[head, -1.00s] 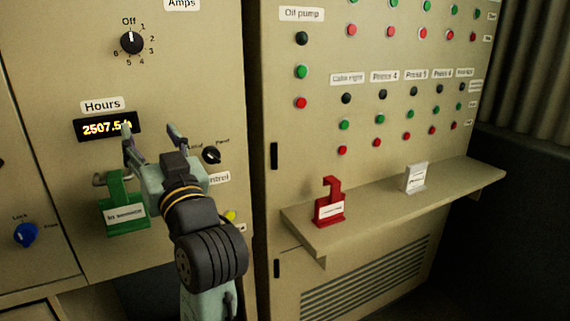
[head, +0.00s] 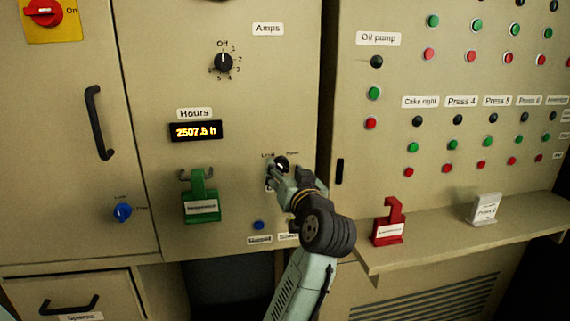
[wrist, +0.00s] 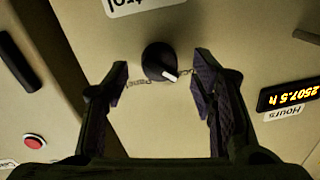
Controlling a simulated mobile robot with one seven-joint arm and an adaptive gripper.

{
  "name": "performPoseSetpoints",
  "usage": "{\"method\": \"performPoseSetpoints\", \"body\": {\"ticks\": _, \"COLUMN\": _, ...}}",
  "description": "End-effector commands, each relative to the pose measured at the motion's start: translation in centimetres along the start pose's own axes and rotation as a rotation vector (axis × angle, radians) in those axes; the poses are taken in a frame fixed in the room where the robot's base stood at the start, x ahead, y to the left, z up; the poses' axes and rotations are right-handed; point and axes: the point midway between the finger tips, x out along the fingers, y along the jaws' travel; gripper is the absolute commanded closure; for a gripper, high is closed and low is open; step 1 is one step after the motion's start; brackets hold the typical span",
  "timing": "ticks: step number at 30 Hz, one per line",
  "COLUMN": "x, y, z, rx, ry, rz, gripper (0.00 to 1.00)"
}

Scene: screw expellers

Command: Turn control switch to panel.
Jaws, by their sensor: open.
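The control switch (head: 281,162) is a round black knob on the beige cabinet, with Local marked to its left and Panel to its right. In the wrist view the picture is upside down, and the knob (wrist: 158,60) lies between and beyond the fingertips. Its white pointer aims at the lower right, toward the Local label. My gripper (head: 276,172) is right in front of the switch and partly covers it and its label in the head view. In the wrist view my gripper (wrist: 161,80) is open, one finger on each side of the knob, with no visible contact.
The Hours display (head: 196,130) and a green hanging tag (head: 201,197) are left of the switch. A blue button (head: 258,225) is below. A shelf (head: 410,255) with a red tag holder (head: 389,222) and a white one (head: 484,209) juts out at right.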

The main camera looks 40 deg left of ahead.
Motion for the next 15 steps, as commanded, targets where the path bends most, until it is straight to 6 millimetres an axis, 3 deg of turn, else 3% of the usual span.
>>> {"method": "performPoseSetpoints", "body": {"ticks": 6, "x": 1.5, "y": 0.0, "z": 0.0, "rx": 0.000, "ry": 0.000, "rz": 0.001, "gripper": 0.48}}
{"method": "performPoseSetpoints", "body": {"ticks": 15, "x": 1.6, "y": 0.1, "z": 0.0, "rx": -0.001, "ry": 0.001, "rz": 0.001, "gripper": 0.51}}
